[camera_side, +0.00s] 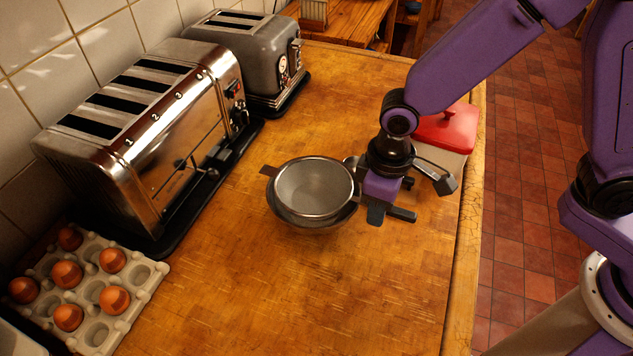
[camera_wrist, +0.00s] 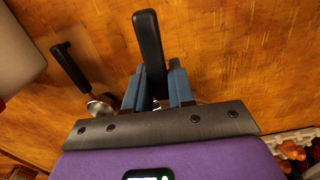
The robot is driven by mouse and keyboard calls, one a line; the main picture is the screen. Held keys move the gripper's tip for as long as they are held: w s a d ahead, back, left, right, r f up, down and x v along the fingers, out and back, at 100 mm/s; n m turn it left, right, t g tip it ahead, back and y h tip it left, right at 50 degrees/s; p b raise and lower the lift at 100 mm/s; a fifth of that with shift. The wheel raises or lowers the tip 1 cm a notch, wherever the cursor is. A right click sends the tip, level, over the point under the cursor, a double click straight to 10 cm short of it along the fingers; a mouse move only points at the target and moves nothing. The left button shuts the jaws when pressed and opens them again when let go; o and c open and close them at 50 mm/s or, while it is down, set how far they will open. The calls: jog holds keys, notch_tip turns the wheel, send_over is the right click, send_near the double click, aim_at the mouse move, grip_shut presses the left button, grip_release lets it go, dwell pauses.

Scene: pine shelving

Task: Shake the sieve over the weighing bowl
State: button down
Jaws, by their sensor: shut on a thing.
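The sieve (camera_side: 313,188) is a round grey pan with a shiny metal rim, level on the worktop's middle in the side view. The weighing bowl (camera_side: 308,227) shows as a darker curved wall directly beneath it; I cannot tell whether they touch. My gripper (camera_side: 377,208) is just right of them, low over the wood, shut on the sieve's black handle (camera_side: 402,214). In the wrist view, the handle (camera_wrist: 149,48) sticks out between the blue-grey fingers of my gripper (camera_wrist: 157,90). The sieve's pan and the bowl are hidden there.
Another black-handled metal utensil (camera_wrist: 72,68) lies beside my gripper. A red-lidded box (camera_side: 447,128) stands behind it near the counter's right edge. Two toasters (camera_side: 165,130) line the wall, and an egg tray (camera_side: 130,318) sits front left. The front worktop is clear.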

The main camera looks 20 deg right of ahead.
jog(key=shift+f, duration=0.15)
jog(key=c, duration=0.9)
grip_release()
notch_tip(320, 180, up, 18)
jog(key=shift+f, duration=0.25)
jog(key=shift+d, duration=0.1)
jog(key=s+d+f+n, duration=0.1)
jog(key=s+d+f, duration=0.1)
jog(key=s+d, duration=0.3)
jog(key=s+d+f+n, duration=0.1)
jog(key=s+d+f, duration=0.1)
jog(key=s+d, duration=0.3)
jog(key=s+d+f+n, duration=0.2)
jog(key=s+d, duration=0.3)
jog(key=d, duration=0.6)
jog(key=shift+s+d+f, duration=0.15)
jog(key=shift+s+f, duration=0.15)
jog(key=shift+s, duration=0.05)
